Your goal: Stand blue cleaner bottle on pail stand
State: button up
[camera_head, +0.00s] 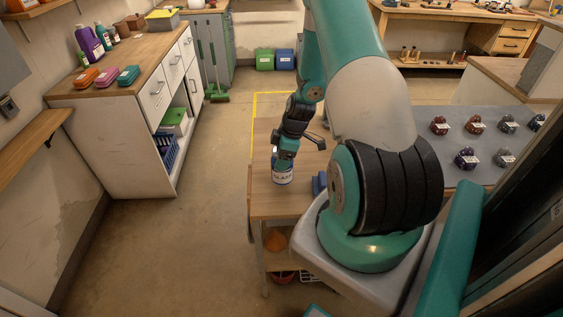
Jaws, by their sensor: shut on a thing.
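A small bottle (282,177) with a white label and blue showing above and below it is in my gripper (285,158), near the left end of a low wooden stand (262,207). My gripper points down and is shut on the bottle's upper part, hiding its top. The bottle looks upright. I cannot tell whether its base touches the stand top or is slightly above it. I cannot tell for certain whether this wooden stand is the pail stand; no pail shows clearly.
A blue object (318,185) lies on the stand, right of the bottle, partly behind my arm. An orange object (276,240) is on the lower shelf. A cabinet (130,150) with bottles stands left. Floor left of the stand is clear.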

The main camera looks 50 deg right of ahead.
jog(key=shift+f+p, duration=0.35)
jog(key=shift+f, duration=1.55)
